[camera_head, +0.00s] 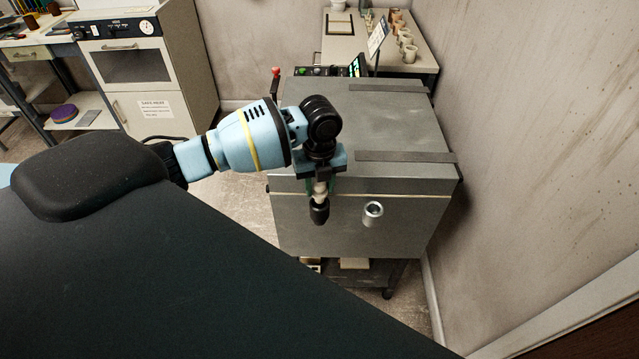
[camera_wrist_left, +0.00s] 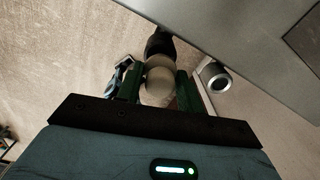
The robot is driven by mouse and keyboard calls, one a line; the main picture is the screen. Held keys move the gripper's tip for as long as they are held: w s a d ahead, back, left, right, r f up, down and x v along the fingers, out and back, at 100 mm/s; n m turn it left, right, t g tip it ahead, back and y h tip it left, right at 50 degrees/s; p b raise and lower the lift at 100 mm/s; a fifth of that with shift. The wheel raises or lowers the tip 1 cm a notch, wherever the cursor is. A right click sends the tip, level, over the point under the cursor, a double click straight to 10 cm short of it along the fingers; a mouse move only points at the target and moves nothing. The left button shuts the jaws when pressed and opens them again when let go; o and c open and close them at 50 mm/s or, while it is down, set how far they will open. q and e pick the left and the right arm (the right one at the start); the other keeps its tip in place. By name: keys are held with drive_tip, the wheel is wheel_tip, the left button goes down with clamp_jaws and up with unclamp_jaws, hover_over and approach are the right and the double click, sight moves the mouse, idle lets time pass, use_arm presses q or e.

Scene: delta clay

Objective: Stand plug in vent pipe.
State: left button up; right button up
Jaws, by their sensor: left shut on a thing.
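My left gripper (camera_head: 319,180) is shut on the plug (camera_head: 319,211), which has a pale upper part and a dark lower end. The plug hangs roughly upright in front of the kiln's front face, dark end down. In the left wrist view the pale part of the plug (camera_wrist_left: 160,82) sits between the green fingers (camera_wrist_left: 159,90). The vent pipe (camera_head: 373,213) is a short, open metal tube sticking out of the kiln's front, to the right of the plug and apart from it. It also shows in the left wrist view (camera_wrist_left: 215,78). My right gripper is out of view.
The grey kiln (camera_head: 400,128) fills the middle, with dark straps across its lid, close to the right wall. A white oven cabinet (camera_head: 145,65) is at the back left. Floor is clear left of the kiln.

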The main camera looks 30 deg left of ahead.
sight(320, 194)
use_arm(q)
drive_tip(key=shift+f, duration=0.15)
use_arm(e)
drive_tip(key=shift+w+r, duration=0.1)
use_arm(q)
drive_tip(key=shift+f, duration=1)
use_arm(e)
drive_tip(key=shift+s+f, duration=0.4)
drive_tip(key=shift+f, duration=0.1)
use_arm(q)
drive_tip(key=shift+f+b, duration=0.3)
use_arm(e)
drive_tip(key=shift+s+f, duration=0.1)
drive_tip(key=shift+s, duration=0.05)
use_arm(q)
drive_tip(key=shift+f, duration=0.35)
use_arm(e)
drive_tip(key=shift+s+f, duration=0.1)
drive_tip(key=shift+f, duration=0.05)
use_arm(q)
drive_tip(key=o, duration=1.1)
drive_tip(key=shift+c, duration=0.2)
drive_tip(key=shift+r, duration=0.1)
